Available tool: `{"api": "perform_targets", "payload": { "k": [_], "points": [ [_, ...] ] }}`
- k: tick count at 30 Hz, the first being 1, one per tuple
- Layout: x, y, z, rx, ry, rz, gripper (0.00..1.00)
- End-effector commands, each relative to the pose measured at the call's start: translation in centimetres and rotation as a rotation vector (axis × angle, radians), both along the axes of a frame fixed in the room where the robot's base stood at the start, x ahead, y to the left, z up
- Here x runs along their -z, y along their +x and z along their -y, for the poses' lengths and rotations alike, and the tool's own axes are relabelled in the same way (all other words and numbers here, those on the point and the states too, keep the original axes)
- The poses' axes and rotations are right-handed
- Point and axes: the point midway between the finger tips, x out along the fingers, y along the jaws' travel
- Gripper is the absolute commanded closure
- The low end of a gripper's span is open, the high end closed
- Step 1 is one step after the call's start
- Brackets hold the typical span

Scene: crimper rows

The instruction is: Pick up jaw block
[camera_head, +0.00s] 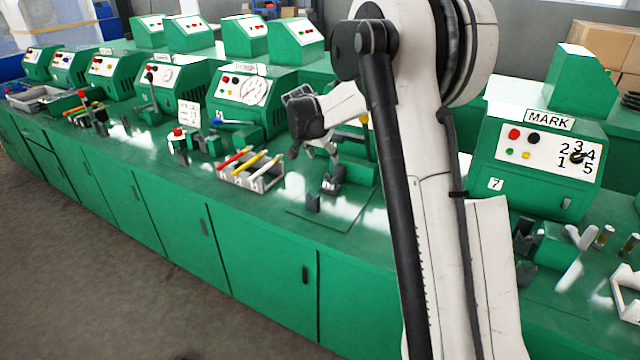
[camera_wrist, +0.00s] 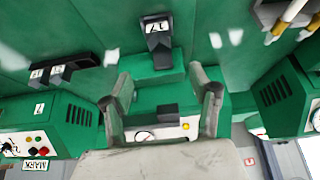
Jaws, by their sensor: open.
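My gripper (camera_head: 314,152) hangs over the green bench, in front of a machine. In the wrist view its two fingers (camera_wrist: 160,97) are spread apart with nothing held between them. A dark block with a white tag (camera_wrist: 158,42) stands on the bench beyond the fingertips; it looks like the jaw block. In the head view a dark tagged block (camera_head: 332,185) stands just below and right of the fingers, apart from them. A smaller grey block (camera_head: 313,203) stands in front of it. I cannot tell for certain which is the jaw block.
A grey tray (camera_head: 247,185) with coloured-handled tools lies left of my gripper. The MARK machine (camera_head: 540,165) stands to the right, with dark tagged blocks (camera_wrist: 50,74) near it. Other green machines line the bench. The bench front (camera_head: 345,225) is mostly clear.

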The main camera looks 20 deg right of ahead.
Motion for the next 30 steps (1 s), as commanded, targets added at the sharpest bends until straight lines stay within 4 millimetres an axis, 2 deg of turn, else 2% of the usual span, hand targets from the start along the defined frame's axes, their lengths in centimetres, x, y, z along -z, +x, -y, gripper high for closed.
{"api": "perform_targets", "payload": {
  "k": [12, 23, 30],
  "points": [
    [6.0, 2.0, 2.7, 0.0, -0.001, -0.001, 0.43],
    [8.0, 2.5, 3.4, 0.0, 0.0, 0.0, 0.43],
    [11.1, 3.2, 4.1, 0.001, 0.0, 0.0, 0.43]
  ]
}}
